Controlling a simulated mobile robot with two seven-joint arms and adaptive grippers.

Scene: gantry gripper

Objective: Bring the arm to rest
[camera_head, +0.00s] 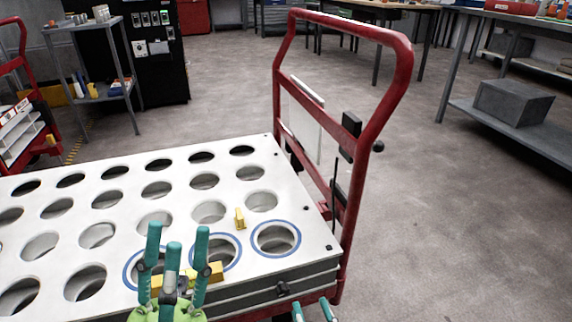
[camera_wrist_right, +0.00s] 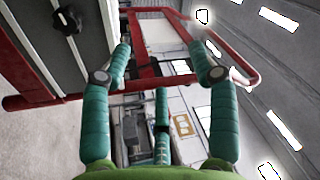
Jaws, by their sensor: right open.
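My left gripper (camera_head: 176,240) is in the head view at the bottom, over the near edge of a white plate with rows of round holes (camera_head: 130,205). Its teal fingers stand apart and look open. A yellow piece (camera_head: 215,272) shows behind and between these fingers; I cannot tell whether they touch it. My right gripper (camera_head: 312,312) shows only its fingertips at the bottom edge, beside the cart's near side. In the right wrist view my right gripper (camera_wrist_right: 165,55) is open, with nothing between its fingers.
The plate rests on a cart with a red tubular handle (camera_head: 378,150). A small yellow block (camera_head: 240,218) stands on the plate near blue-ringed holes. A workbench shelf with a grey box (camera_head: 513,102) is at the right. A grey stand (camera_head: 105,90) is at the back left. Floor right of the cart is clear.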

